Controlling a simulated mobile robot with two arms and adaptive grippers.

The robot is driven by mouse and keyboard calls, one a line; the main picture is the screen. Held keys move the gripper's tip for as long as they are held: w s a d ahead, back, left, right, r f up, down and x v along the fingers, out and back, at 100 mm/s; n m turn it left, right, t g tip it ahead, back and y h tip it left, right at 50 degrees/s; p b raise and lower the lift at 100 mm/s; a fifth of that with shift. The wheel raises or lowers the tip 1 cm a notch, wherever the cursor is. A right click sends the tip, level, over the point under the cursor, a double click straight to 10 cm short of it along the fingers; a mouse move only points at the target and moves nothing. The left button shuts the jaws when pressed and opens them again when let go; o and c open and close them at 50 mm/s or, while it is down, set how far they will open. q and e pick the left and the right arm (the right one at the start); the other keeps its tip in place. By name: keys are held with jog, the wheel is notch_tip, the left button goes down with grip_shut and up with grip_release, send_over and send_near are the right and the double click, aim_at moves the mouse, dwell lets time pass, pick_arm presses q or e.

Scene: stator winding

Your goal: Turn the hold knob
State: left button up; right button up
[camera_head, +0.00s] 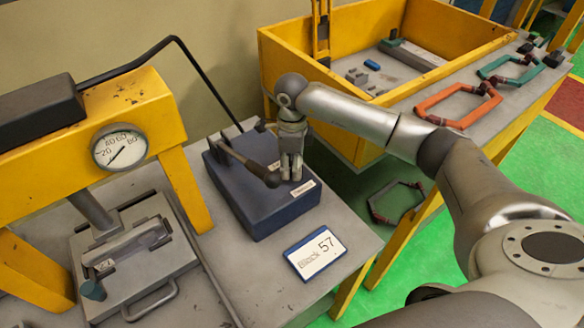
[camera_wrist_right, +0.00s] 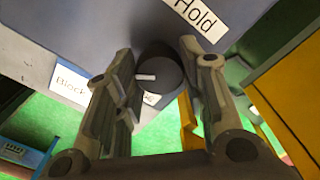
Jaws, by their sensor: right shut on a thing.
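The dark round hold knob (camera_wrist_right: 160,75) shows in the right wrist view, with a short white mark on its face. It sits on the dark blue box, below a white "Hold" label (camera_wrist_right: 200,16). My right gripper (camera_wrist_right: 158,62) has its two fingers on either side of the knob, shut on it. In the head view the right gripper (camera_head: 291,172) points down onto the blue box (camera_head: 262,215) and hides the knob. My left gripper is not in view.
A lever with a black ball (camera_head: 272,179) stands close left of the right gripper. A yellow press with a gauge (camera_head: 120,148) is at left. A yellow bin (camera_head: 440,75) and orange frame (camera_head: 460,104) are at right.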

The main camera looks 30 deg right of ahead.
jog(key=m+b, duration=0.2)
jog(key=m, duration=0.4)
jog(key=shift+m, duration=0.3)
jog(key=m+b, duration=0.1)
jog(key=m, duration=0.2)
jog(key=shift+m, duration=0.3)
jog(key=m, duration=0.3)
jog(key=shift+m+b, duration=0.3)
jog(key=shift+b, duration=0.05)
jog(key=m, duration=0.5)
jog(key=shift+w+r, duration=0.1)
jog(key=m, duration=0.6)
jog(key=o, duration=0.8)
jog(key=shift+o, duration=1)
jog(key=shift+a, duration=0.1)
